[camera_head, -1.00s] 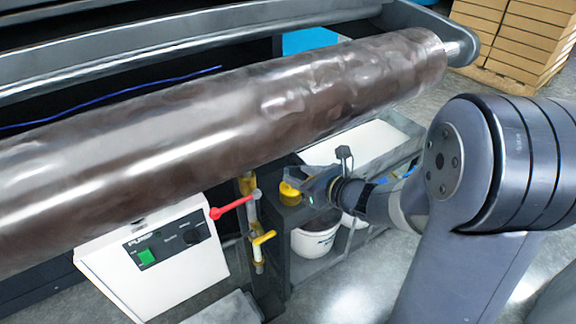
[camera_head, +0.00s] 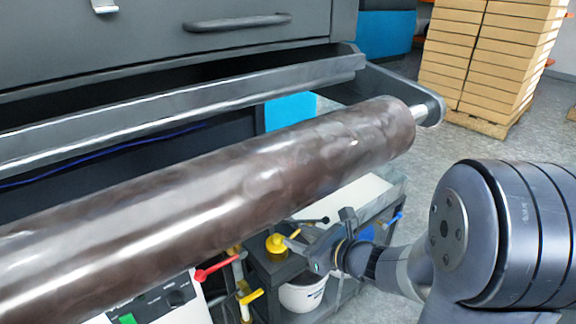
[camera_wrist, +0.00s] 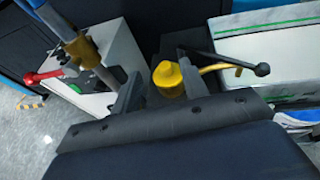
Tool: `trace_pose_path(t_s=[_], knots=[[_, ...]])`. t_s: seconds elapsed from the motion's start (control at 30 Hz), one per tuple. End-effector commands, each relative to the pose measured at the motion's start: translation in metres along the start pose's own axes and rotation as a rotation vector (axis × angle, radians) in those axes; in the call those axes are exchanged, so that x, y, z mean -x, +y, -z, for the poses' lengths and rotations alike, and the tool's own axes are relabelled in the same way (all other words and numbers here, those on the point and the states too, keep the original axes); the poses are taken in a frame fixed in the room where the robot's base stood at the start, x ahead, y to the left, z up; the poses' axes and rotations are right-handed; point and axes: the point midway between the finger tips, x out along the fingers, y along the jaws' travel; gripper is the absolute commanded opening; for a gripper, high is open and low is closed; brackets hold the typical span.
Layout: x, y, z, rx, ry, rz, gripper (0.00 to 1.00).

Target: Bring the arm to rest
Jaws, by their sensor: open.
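My gripper (camera_head: 318,246) hangs at the end of my arm, in front of the laminating machine and just below the large brown roll (camera_head: 250,175). Its two fingers stand apart with nothing held between them; they also show in the wrist view (camera_wrist: 160,97). A yellow-capped item (camera_wrist: 168,78) appears between the fingers in the wrist view, beyond them. The same yellow cap (camera_head: 277,244) is beside my gripper in the head view. I cannot tell the exact gap between them.
A red-handled valve (camera_head: 215,267) and a yellow-handled valve (camera_head: 250,296) stand left of my gripper. A white bucket (camera_head: 302,294) sits on a dark cart below. Stacked cardboard boxes (camera_head: 490,60) stand at the back right. Grey floor (camera_head: 440,125) is open between boxes and arm.

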Motion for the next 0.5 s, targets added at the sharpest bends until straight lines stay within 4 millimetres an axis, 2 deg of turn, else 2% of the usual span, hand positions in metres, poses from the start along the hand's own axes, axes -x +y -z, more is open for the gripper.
trace_pose_path(t_s=[0.5], knots=[[-0.098,0.001,0.004,0.001,0.001,-0.004,0.42]])
